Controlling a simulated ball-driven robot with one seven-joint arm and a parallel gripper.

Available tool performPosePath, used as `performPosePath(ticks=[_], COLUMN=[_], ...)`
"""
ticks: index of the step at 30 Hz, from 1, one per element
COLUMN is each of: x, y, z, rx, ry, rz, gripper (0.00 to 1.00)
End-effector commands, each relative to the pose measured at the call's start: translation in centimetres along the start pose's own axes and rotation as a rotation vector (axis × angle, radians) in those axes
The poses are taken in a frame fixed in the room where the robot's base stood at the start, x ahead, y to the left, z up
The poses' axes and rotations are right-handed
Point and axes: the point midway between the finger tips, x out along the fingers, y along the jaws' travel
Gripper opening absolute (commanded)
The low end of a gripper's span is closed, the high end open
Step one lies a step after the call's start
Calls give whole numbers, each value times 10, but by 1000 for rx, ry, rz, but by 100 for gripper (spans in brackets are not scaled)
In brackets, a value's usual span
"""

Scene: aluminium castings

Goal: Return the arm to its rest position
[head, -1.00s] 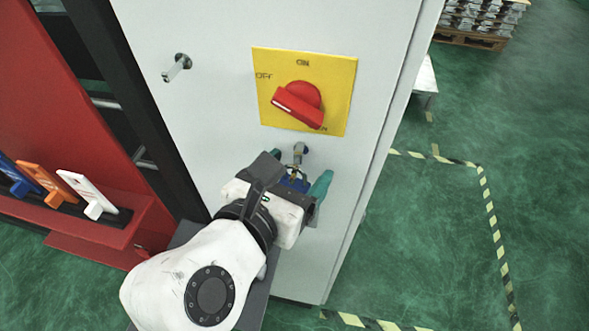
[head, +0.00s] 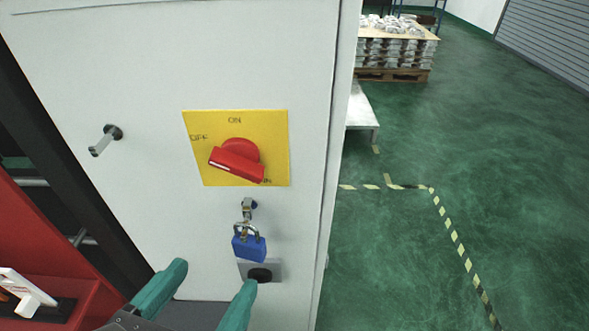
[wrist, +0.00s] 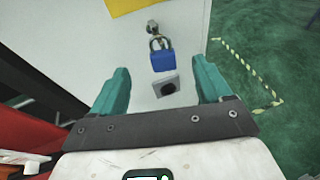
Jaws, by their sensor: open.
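My gripper (head: 207,282) is at the bottom of the head view, its two green fingers spread apart with nothing between them. In the wrist view my gripper (wrist: 159,88) is also open and empty, facing the cabinet. A blue padlock (head: 249,248) hangs by its shackle from a metal hasp (head: 249,205) under the red rotary switch (head: 238,160). The padlock also shows in the wrist view (wrist: 163,61), beyond the fingertips and apart from them. The switch handle sits tilted on a yellow plate (head: 273,125) marked ON and OFF.
The grey cabinet (head: 150,60) stands close in front. A metal peg (head: 104,140) sticks out at its upper left. A red rack (head: 60,285) with a white tag (head: 27,290) is at lower left. Open green floor (head: 420,240) with striped tape lies right; a pallet of castings (head: 394,55) stands behind.

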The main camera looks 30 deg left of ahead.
Motion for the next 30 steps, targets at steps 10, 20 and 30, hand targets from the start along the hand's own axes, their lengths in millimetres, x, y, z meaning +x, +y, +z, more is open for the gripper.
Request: performPosePath(ticks=[10, 20, 30], x=[44, 116, 72], y=[-46, -216, -375], z=[-33, -154, -301], rx=[202, 998, 1968], ry=[94, 284, 170], rz=[-91, -507, -1156], gripper=[78, 78, 78])
